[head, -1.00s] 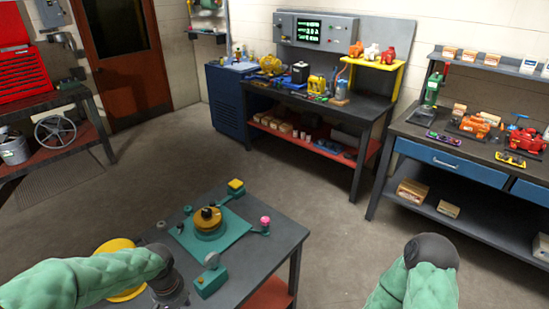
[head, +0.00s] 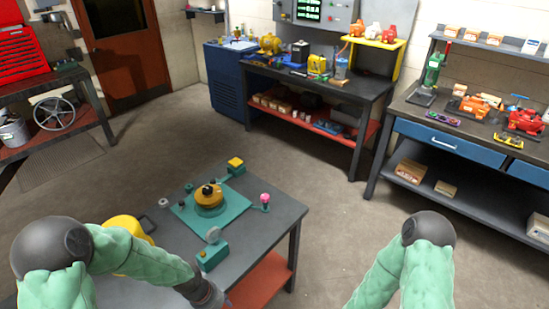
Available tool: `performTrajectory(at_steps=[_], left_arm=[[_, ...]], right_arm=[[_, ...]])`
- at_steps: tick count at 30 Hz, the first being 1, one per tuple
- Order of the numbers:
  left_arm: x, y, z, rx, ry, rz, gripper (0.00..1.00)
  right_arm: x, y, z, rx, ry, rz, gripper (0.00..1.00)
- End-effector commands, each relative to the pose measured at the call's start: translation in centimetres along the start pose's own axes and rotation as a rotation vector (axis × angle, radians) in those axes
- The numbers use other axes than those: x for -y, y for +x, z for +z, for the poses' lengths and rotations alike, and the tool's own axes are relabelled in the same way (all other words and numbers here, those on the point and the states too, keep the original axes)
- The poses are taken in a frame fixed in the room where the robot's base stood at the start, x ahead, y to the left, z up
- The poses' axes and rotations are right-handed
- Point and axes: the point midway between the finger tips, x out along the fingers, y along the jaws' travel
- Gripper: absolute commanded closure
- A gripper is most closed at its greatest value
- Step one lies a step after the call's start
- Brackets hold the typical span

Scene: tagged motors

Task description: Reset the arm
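My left arm comes in from the lower left in a green sleeve, with its dark joint at the left. It reaches down and right across the near table (head: 262,235). The dark end of this arm, by my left gripper (head: 210,296), shows at the bottom edge beside the table's front. Its fingers cannot be made out. My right arm is bent, with a dark joint at its top, over the floor right of the table. My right gripper is below the picture.
Workbenches (head: 350,95) line the back and right. The floor between is clear.

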Motion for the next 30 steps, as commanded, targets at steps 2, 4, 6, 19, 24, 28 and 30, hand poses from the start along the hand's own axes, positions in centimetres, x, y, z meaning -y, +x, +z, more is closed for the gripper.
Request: performTrajectory(at_steps=[2,4,6,19,24,28,30], left_arm=[[-0.6,2.4,1.1,0.01,-0.013,0.029,0.49],[-1.1,4.2,2.0,0.008,-0.026,0.05,0.49],[-1.6,5.8,2.9,0.004,-0.04,0.066,0.49],[-2.1,12.6,8.3,-0.018,-0.116,0.075,0.49],[-2.0,13.0,8.8,-0.022,-0.12,0.07,0.49],[-2.0,13.0,8.8,-0.023,-0.12,0.07,0.49],[-2.0,13.0,8.8,-0.023,-0.12,0.07,0.49]], right_arm=[[0.0,0.1,0.0,0.0,0.0,0.0,0.53],[0.0,0.1,0.0,0.0,0.0,0.0,0.53],[0.0,0.1,0.0,0.0,0.0,0.0,0.53],[-0.1,0.2,0.0,0.0,0.0,0.0,0.53],[-0.1,0.2,0.0,0.0,0.0,0.0,0.53],[-0.1,0.2,0.0,0.0,0.0,0.0,0.53],[-0.1,0.2,0.0,0.0,0.0,0.0,0.53]])
